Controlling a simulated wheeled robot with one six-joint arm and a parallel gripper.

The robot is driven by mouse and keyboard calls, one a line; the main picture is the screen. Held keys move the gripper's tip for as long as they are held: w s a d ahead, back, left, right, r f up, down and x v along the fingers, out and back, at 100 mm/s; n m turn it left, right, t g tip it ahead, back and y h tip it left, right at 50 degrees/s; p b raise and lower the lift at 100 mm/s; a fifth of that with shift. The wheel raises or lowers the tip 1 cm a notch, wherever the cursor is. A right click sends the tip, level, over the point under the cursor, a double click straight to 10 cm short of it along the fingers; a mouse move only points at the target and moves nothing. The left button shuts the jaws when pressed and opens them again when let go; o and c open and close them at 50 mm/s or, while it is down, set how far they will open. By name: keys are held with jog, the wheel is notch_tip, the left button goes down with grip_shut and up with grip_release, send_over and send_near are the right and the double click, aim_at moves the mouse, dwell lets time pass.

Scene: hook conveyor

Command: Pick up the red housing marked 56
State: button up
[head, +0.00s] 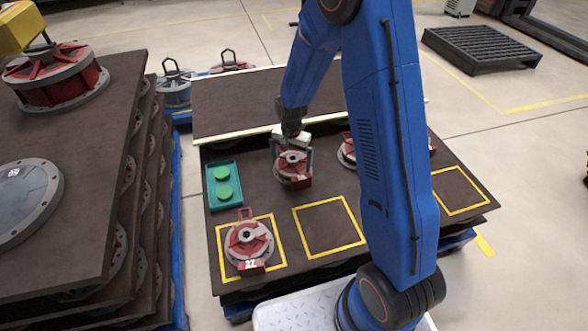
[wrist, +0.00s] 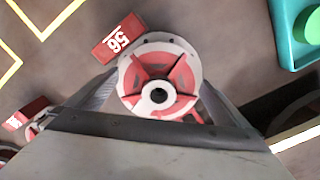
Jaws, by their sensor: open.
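The red housing marked 56 (wrist: 159,84) has a grey flange and a red tag reading 56 (wrist: 119,38), upside down in the wrist view. In the head view the housing (head: 293,167) stands on the dark table, behind the yellow squares. My gripper (head: 291,143) is right over it, pointing down. In the wrist view my gripper (wrist: 152,110) is open, with one finger on each side of the housing. I cannot tell whether the fingers touch it. The housing's far side is partly hidden by my gripper.
A red housing marked 27 (head: 249,244) sits in the left yellow square. The middle square (head: 329,226) is empty. A teal tray with green discs (head: 223,185) is at left. Another red housing (head: 347,148) is close at right, partly behind my arm. Stacked dark boards (head: 105,170) stand left.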

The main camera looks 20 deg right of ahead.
jog(key=shift+f, duration=0.1)
jog(key=c, duration=1.8)
